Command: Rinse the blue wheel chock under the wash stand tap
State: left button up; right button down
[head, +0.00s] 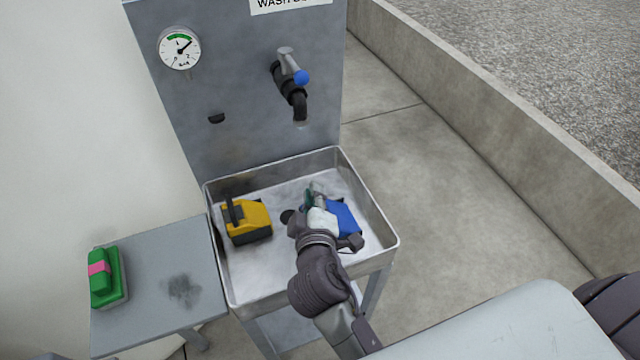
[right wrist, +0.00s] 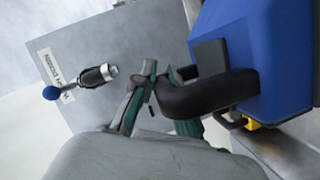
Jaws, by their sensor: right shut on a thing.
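The blue wheel chock (head: 344,218) is in the right part of the wash basin, below the tap. My right gripper (head: 314,198) is shut on its black handle (right wrist: 205,95), which shows in the right wrist view with the blue body (right wrist: 265,50). I cannot tell whether the chock touches the basin floor. The tap (head: 290,88) juts from the grey back panel and has a lever with a blue end (head: 301,77). I see no clear water stream under it. The tap also shows in the right wrist view (right wrist: 90,78). My left gripper is out of view.
A yellow chock (head: 250,221) with a dark handle stands in the left of the basin (head: 391,240). A side table (head: 150,300) at left holds a green block with a pink band (head: 104,274). A gauge (head: 180,48) is on the panel. A low concrete wall runs at right.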

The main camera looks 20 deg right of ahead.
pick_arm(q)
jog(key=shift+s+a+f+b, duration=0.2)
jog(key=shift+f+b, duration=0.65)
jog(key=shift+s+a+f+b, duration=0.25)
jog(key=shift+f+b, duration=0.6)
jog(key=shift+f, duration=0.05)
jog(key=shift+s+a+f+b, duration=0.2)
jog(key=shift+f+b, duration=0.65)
pick_arm(e)
jog(key=w+f, duration=0.2)
jog(key=w, duration=1.1)
jog(key=shift+w+a+f, duration=0.3)
jog(key=shift+a+f, duration=0.1)
jog(key=shift+a, duration=0.05)
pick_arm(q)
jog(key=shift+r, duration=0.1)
pick_arm(e)
jog(key=shift+s, duration=0.15)
dwell(1.3)
